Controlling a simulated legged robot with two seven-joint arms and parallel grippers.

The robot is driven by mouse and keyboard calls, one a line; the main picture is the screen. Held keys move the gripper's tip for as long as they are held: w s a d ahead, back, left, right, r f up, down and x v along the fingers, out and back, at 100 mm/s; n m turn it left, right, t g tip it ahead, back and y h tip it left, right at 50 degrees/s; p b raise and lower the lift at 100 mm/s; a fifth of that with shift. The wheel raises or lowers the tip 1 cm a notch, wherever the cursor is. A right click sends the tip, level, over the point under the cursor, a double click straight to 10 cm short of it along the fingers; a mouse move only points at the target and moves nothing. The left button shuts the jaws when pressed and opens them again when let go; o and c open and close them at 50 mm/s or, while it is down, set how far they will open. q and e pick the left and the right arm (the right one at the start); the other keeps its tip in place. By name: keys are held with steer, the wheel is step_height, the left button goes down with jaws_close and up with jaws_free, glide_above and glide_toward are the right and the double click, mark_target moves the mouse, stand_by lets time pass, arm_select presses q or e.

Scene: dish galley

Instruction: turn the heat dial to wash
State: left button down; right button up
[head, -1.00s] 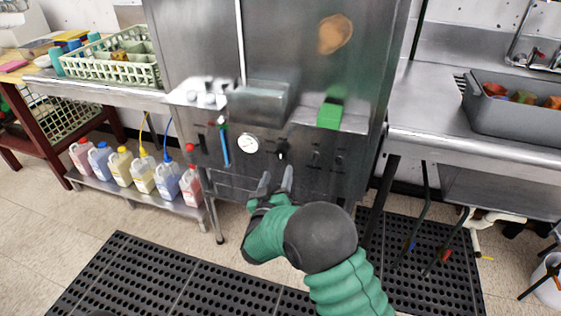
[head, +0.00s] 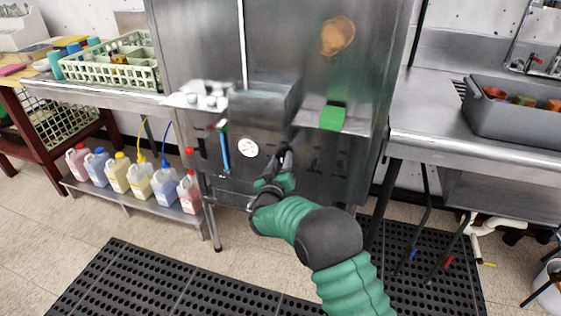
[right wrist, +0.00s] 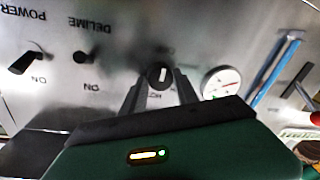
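The heat dial (right wrist: 160,76) is a small round black knob with a white pointer mark on the steel machine front. In the right wrist view it shows between the fingertips of my right gripper (right wrist: 160,87), with the pointer nearly upright in the picture. The fingers are apart, one on each side of the dial; whether they touch it is unclear. In the head view my right gripper (head: 284,155) is at the panel and hides the dial. The lettering by the dial is partly covered and blurred. My left gripper is not in view.
A white round gauge (head: 248,148) and a blue strip (head: 225,151) are left of the gripper. In the wrist view, the DELIME switch (right wrist: 84,57) and POWER switch (right wrist: 26,62) are close by. Jugs (head: 140,175) stand on a low shelf.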

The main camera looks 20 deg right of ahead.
jaws_close()
steer(key=shift+f, duration=0.1)
steer(key=shift+m, duration=0.4)
steer(key=m, duration=0.1)
steer(key=m+b, duration=0.1)
steer(key=m, duration=0.1)
steer(key=m+b, duration=0.1)
steer(key=shift+a+f+m+t, duration=0.1)
steer(key=shift+f+m+t, duration=0.15)
steer(key=shift+m+t, duration=0.05)
steer(key=m+h+b, duration=0.1)
steer(key=m+b, duration=0.1)
steer(key=m, duration=0.3)
steer(key=shift+f, duration=0.1)
steer(key=m+h+b, duration=0.1)
steer(key=m+b, duration=0.1)
steer(key=m, duration=0.3)
steer(key=shift+f, duration=0.1)
steer(key=m+b, duration=0.3)
steer(key=m, duration=0.2)
steer(key=shift+w+a+h, duration=0.1)
steer(key=shift+h, duration=0.2)
steer(key=m+g+b, duration=0.1)
steer(key=m+b, duration=0.1)
steer(key=m, duration=0.3)
steer(key=shift+h, duration=0.4)
steer(key=shift+m+b, duration=0.3)
steer(key=shift+m, duration=0.1)
